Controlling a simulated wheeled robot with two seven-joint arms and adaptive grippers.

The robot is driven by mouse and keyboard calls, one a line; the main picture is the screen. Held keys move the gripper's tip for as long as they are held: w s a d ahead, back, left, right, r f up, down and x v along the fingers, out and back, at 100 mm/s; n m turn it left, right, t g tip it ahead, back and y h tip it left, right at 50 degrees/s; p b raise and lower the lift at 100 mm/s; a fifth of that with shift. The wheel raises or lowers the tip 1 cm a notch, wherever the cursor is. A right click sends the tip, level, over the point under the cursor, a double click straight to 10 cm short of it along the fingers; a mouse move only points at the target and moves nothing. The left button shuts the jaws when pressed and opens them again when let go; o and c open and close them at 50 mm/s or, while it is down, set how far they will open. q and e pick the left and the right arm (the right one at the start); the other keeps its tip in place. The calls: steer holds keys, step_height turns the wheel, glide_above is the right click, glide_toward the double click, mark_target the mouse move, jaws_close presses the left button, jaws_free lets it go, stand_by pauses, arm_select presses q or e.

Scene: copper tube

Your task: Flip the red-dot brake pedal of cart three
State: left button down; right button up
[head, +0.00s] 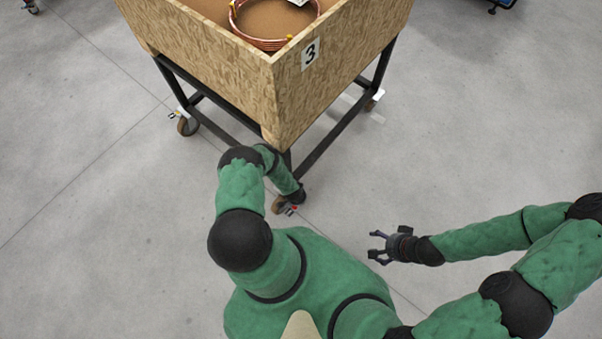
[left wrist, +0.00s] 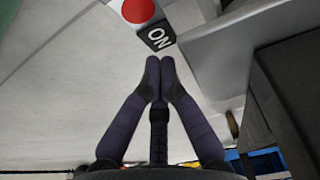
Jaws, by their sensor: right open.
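Cart three (head: 290,105) is a wooden box on a black frame with casters, marked with a "3" sign. Its near-corner caster carries a brake pedal (head: 291,210) with a red spot. In the left wrist view a red dot (left wrist: 138,10) and a black "ON" label (left wrist: 157,37) show at the top, just beyond my left fingertips. My left gripper (left wrist: 160,62) is shut, fingertips together, with nothing seen between them. In the head view it is mostly hidden by my arm near that caster. Contact with the pedal cannot be told. My right gripper (head: 376,247) is open and empty above the floor.
A copper tube coil (head: 262,43) lies in the cart's box. Other casters show at the cart's left (head: 187,126) and right (head: 371,104) corners. A grey frame part (left wrist: 225,45) fills the right of the left wrist view. The floor around is clear.

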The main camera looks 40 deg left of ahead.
arm_select(q)
steer(key=shift+r, duration=0.1)
steer(key=v, duration=1.1)
steer(key=shift+r, duration=0.35)
steer(key=shift+s, duration=0.1)
stand_by(0.3)
